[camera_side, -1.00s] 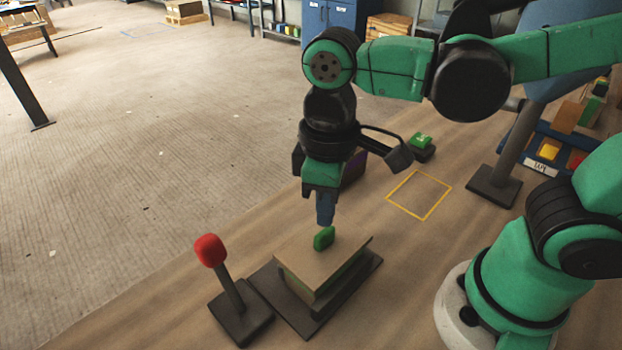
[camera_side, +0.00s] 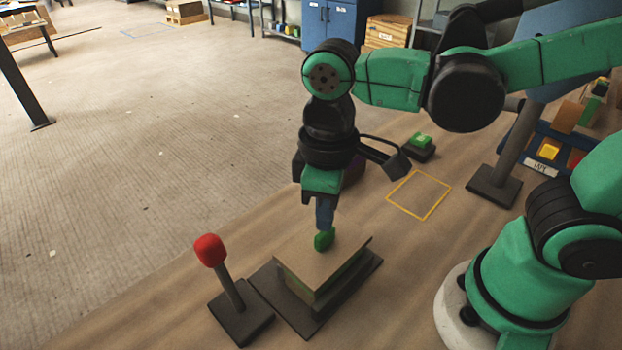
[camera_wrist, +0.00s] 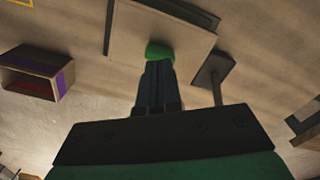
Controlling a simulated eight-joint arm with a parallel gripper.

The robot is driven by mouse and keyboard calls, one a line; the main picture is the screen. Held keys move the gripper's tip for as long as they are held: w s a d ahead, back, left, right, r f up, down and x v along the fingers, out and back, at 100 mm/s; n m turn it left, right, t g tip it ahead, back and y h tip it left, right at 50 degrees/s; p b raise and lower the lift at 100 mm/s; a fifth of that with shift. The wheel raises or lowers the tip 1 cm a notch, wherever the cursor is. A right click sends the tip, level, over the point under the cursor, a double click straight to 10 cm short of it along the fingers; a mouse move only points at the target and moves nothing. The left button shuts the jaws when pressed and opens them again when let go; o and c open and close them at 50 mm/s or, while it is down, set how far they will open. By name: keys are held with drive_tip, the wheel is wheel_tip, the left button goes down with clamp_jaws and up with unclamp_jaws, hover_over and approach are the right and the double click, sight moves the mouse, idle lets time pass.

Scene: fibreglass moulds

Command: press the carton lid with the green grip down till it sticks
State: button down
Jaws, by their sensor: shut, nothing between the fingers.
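The carton lid (camera_side: 300,258) is a flat tan panel with a green grip (camera_side: 323,241) standing up on its middle. It lies on a box with green showing on its side, on a dark base plate (camera_side: 361,277). Whether the lid sits flush is too small to tell. My gripper (camera_side: 325,228) points down, its blue fingers shut and empty, with the tips at the top of the green grip. In the wrist view the shut fingers (camera_wrist: 158,66) overlap the green grip (camera_wrist: 159,50), with the lid (camera_wrist: 133,40) around it. Contact looks likely, but the tips hide it.
A red-knobbed lever (camera_side: 210,250) stands close to the left of the base plate. A green button block (camera_side: 420,146) and a yellow taped square (camera_side: 419,195) lie behind to the right. A blue bin (camera_side: 545,150) is farther right. An open box with a purple strip (camera_wrist: 37,75) shows in the wrist view.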

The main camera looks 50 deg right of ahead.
drive_tip(key=shift+f, duration=0.65)
drive_tip(key=shift+r, duration=0.15)
idle(0.4)
drive_tip(key=shift+r, duration=3.4)
drive_tip(key=w+d+f+m+t, duration=0.2)
drive_tip(key=d+m+t, duration=0.1)
drive_tip(key=d, duration=0.2)
drive_tip(key=w+d+f+m+t, duration=0.1)
drive_tip(key=w+d+m+t, duration=0.1)
drive_tip(key=d+m+t, duration=0.1)
drive_tip(key=shift+w+d+f+t, duration=0.35)
drive_tip(key=shift+d+t, duration=0.25)
drive_tip(key=shift+d, duration=0.5)
